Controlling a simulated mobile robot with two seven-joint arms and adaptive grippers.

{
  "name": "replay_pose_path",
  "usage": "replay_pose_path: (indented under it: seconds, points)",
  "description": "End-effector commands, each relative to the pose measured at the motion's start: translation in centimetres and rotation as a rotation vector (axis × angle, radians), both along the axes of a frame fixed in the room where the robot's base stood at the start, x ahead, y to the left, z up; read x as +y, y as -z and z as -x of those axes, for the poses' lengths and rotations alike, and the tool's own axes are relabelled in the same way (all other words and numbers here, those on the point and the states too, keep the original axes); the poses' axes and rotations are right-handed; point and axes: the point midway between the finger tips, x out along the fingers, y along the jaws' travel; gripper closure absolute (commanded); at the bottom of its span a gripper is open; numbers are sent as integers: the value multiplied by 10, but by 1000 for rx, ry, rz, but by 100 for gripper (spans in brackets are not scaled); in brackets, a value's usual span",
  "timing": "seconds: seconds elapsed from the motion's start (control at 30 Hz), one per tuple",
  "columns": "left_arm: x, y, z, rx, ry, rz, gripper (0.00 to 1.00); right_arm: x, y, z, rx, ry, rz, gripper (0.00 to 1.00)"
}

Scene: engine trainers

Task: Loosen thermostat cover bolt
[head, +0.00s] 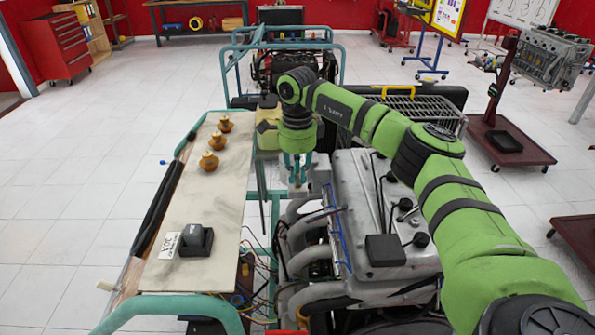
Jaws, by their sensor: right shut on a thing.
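My right arm is green and reaches in from the lower right over the engine. My right gripper (298,178) points straight down, with teal fingers at the far end of the engine (362,195). Its fingertips are shut at a grey metal housing (298,190), which looks like the thermostat cover. The thermostat cover bolt lies between the fingertips and is too small and hidden to make out. My left gripper is not in view.
A pale board (222,205) left of the engine carries several brass-coloured knobs and a black block (193,239). Teal frame tubes (170,308) and loose wires surround the engine. A metal rack (418,105) stands behind my arm. The tiled floor at left is clear.

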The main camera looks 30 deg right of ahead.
Motion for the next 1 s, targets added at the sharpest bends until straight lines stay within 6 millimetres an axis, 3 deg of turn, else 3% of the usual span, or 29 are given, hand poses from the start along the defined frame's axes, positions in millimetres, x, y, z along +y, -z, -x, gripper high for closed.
replay_pose_path:
  seconds: [0.47, 0.5, 0.53, 0.87, 1.0]
  points:
    - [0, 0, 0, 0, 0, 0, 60, 0, -2, -1, -7, -11, 0, 100]
    - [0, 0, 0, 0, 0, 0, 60, 0, -2, -1, -7, -11, 0, 66]
    - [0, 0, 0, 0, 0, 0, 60, 0, -2, -1, -6, -11, -1, 58]
    - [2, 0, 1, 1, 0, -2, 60, 0, -2, 0, -2, -11, 0, 58]
    - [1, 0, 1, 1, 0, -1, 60, 0, -13, -1, -5, -11, 0, 58]
